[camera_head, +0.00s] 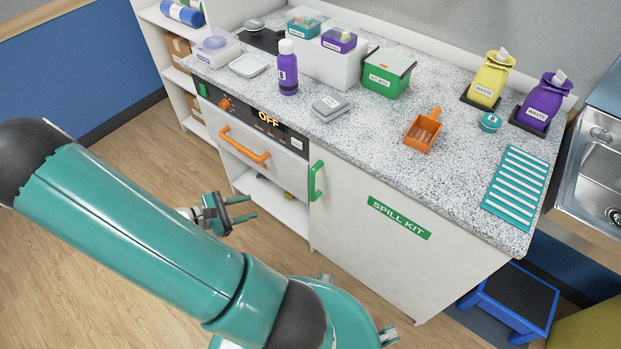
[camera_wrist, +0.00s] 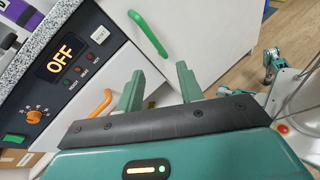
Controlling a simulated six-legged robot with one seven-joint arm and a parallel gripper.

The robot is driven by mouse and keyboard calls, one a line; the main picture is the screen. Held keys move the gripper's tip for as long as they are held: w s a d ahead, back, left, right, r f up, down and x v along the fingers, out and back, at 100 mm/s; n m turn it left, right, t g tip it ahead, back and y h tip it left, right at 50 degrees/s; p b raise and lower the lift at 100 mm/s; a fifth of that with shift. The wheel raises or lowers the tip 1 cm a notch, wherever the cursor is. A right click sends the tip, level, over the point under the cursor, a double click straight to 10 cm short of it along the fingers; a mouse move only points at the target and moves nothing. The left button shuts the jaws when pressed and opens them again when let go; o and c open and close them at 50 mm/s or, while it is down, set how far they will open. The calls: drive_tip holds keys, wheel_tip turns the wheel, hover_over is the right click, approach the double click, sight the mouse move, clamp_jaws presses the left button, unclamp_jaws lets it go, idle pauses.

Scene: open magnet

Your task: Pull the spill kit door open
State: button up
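The spill kit door (camera_head: 385,235) is a white cabinet front with a green SPILL KIT label, below the speckled counter; it looks shut. Its green upright handle (camera_head: 316,181) is at the door's left edge. In the wrist view the green handle (camera_wrist: 149,33) shows beyond the fingertips, and the white door (camera_wrist: 205,35) lies to its right. My gripper (camera_head: 248,207) is to the left of the handle, apart from it. In the wrist view my gripper (camera_wrist: 160,85) has its two green fingers apart with nothing between them.
Left of the door is a drawer with an orange handle (camera_head: 244,146) under a control panel reading OFF (camera_head: 268,121). An open shelf (camera_head: 270,203) lies below it. A blue step stool (camera_head: 513,303) stands at the right.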

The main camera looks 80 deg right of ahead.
sight(310, 181)
drive_tip(key=s+d+f+n+h, duration=0.1)
drive_tip(key=s+d+f, duration=0.1)
drive_tip(key=s+d, duration=0.2)
drive_tip(key=s+d+f+n+h, duration=0.2)
drive_tip(key=s+d, duration=0.3)
drive_tip(key=d, duration=0.3)
drive_tip(key=s+d+f+n+h, duration=0.1)
drive_tip(key=s+d+f+n, duration=0.1)
drive_tip(key=s+d, duration=0.2)
drive_tip(key=shift+s+d+g+h, duration=0.2)
drive_tip(key=shift+d, duration=0.4)
drive_tip(key=shift+s+d+g+h, duration=0.2)
drive_tip(key=shift+d, duration=0.4)
drive_tip(key=shift+c, duration=0.5)
clamp_jaws()
